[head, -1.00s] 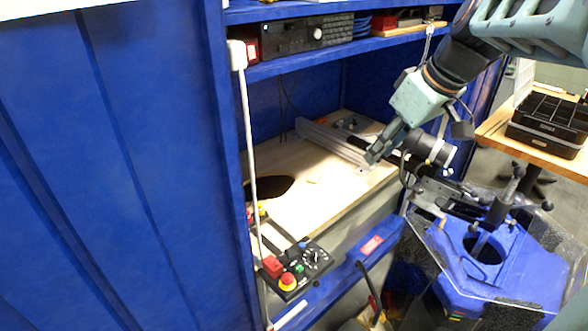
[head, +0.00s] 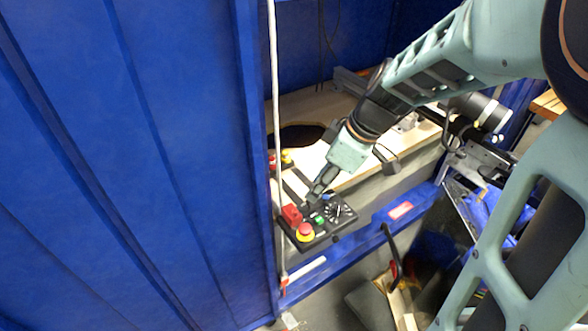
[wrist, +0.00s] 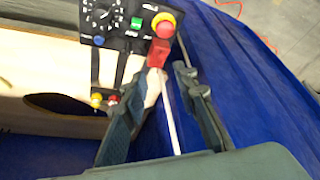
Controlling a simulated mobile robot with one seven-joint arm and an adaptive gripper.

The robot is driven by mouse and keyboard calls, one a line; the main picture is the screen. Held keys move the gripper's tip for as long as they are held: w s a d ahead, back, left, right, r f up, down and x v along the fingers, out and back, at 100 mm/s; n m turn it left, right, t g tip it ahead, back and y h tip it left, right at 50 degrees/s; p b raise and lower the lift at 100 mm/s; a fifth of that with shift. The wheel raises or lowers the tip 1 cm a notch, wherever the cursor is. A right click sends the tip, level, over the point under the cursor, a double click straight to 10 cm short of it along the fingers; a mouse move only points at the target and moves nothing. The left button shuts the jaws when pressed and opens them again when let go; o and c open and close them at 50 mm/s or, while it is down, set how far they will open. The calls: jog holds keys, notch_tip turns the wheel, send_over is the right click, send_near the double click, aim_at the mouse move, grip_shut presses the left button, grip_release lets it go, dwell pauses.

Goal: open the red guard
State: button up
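The red guard (head: 291,215) is a small red block on the black control panel (head: 340,211), left of the green button and beside the red-and-yellow emergency stop (head: 305,231). It looks closed, though what lies under it is hidden. My gripper (head: 314,196) is close to the panel's back edge, right of the guard in the head view. In the wrist view my gripper (wrist: 168,76) is open and empty. The guard (wrist: 158,52) shows just beyond the tip of the left finger, which partly overlaps its lower edge. I cannot tell whether they touch.
The panel's dial (wrist: 101,15) and green button (wrist: 137,23) are near the guard. A white pole (head: 275,130) stands left of the panel along the blue wall (head: 140,160). A wooden bench top with a dark hole (head: 300,136) lies behind. Red and yellow knobs (wrist: 97,99) are close by.

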aim_at(298, 211)
jog(key=b+x, duration=0.2)
jog(key=x, duration=0.9)
jog(key=shift+s+a, duration=0.15)
jog(key=shift+c, duration=0.5)
grip_shut()
